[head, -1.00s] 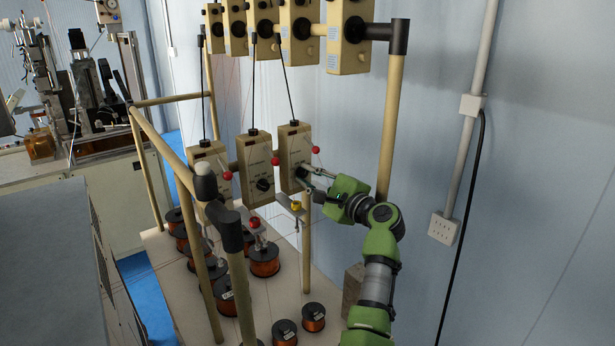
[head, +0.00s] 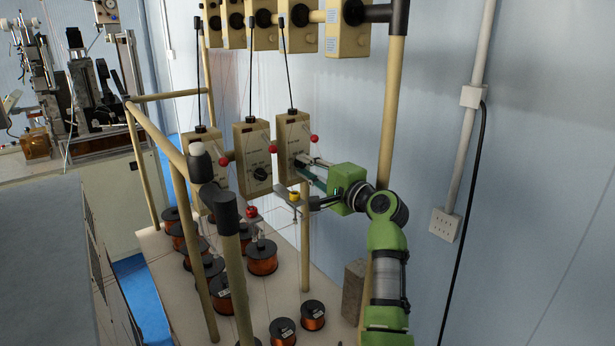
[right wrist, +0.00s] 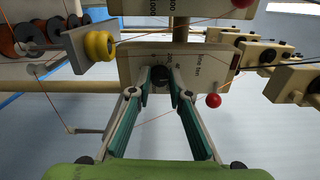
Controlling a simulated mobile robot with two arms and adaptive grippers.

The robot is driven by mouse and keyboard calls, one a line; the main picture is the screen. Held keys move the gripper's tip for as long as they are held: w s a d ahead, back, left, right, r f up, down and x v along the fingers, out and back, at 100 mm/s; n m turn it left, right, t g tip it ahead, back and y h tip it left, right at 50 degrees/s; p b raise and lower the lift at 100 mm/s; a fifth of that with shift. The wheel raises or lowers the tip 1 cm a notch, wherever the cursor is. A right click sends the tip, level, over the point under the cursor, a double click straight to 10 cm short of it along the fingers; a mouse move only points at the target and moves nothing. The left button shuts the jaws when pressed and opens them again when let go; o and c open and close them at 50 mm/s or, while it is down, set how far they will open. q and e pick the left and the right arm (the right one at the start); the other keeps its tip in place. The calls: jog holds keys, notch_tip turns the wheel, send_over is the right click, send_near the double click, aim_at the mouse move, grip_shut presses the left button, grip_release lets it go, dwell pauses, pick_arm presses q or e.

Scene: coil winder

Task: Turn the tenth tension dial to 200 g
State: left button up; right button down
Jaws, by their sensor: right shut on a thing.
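A beige tension box (head: 293,141) hangs at the right end of the lower row, with a black dial on its front. My right gripper (head: 303,162) reaches it from the right. In the right wrist view, the green-padded fingers (right wrist: 161,82) are shut on the black dial (right wrist: 161,75), one on each side. The fingers hide much of the dial and its scale, so I cannot read its setting. In the head view the gripper covers this dial. My left gripper is not in view.
Two similar boxes hang to the left, the nearer one (head: 253,155) with its dial showing. A red-tipped lever (head: 314,138) and a yellow roller (right wrist: 99,45) are close to the gripper. Wire spools (head: 262,257) stand below. A frame post (head: 392,110) rises beside my arm.

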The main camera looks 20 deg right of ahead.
jog(key=n+b, duration=0.3)
jog(key=n, duration=0.1)
jog(key=shift+d+n, duration=0.1)
jog(key=shift+n, duration=0.2)
jog(key=n+b, duration=0.2)
jog(key=n, duration=0.1)
jog(key=shift+r, duration=0.1)
jog(key=shift+r+n+b, duration=0.1)
jog(key=shift+n+b, duration=0.25)
jog(key=shift+n, duration=0.25)
jog(key=shift+r, duration=0.1)
jog(key=c, duration=2)
grip_release()
jog(key=shift+o, duration=0.6)
jog(key=shift+w+f, duration=0.25)
jog(key=shift+f, duration=0.1)
jog(key=shift+s, duration=0.15)
